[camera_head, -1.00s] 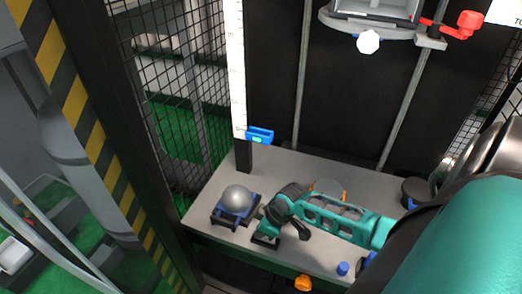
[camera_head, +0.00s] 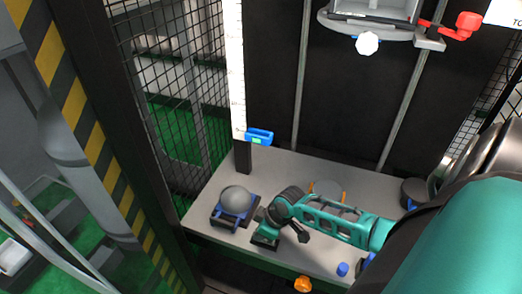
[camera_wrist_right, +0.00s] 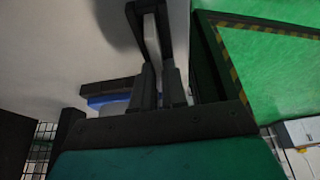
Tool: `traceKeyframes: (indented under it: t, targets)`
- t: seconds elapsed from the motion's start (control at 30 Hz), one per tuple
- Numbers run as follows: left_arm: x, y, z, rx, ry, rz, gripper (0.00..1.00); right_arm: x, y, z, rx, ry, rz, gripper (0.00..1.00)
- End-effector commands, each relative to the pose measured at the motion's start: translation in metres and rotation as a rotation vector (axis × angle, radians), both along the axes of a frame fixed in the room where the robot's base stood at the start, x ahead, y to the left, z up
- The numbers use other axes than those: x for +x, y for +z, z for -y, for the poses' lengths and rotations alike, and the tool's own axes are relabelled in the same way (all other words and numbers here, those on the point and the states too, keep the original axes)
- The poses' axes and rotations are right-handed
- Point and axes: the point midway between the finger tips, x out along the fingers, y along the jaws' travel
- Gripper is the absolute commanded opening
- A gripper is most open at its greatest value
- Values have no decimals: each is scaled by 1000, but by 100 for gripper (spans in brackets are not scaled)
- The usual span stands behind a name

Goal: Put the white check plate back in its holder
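My right gripper (camera_head: 264,243) points down over the front of the grey table, just right of the blue cradle (camera_head: 228,216) with the grey ball. The head view hides its fingers. A dark bar seems to cross at the tips. A blue part (camera_wrist_right: 104,100) shows to their left. My left gripper is not in view.
The grey ball (camera_head: 236,199) rests in the cradle. A blue device (camera_head: 259,137) sits on the white upright scale (camera_head: 236,70). A carriage with a red knob (camera_head: 468,23) hangs above. A blue knob (camera_head: 342,269) is near the front edge.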

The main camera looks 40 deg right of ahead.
Motion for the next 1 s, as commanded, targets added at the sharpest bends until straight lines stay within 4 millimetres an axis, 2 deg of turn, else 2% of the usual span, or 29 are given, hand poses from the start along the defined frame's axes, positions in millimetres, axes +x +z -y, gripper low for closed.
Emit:
traceKeyframes:
  t: [0.03, 0.27, 0.57, 0.67, 0.83, 1.0]
  targets:
    - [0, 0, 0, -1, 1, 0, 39, 0, 0, 0, 0, 0, 0, 18]
    - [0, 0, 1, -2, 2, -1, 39, 0, 0, 0, 0, 0, 0, 39]
    - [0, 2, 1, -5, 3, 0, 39, -1, 4, 1, 0, 1, 0, 39]
    - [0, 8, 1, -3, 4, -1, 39, -6, 16, 3, 0, 0, -1, 39]
    - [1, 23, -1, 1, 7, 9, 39, -17, 50, 10, -3, 2, 0, 39]
    - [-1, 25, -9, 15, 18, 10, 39, -30, 85, 16, -3, 2, -1, 39]
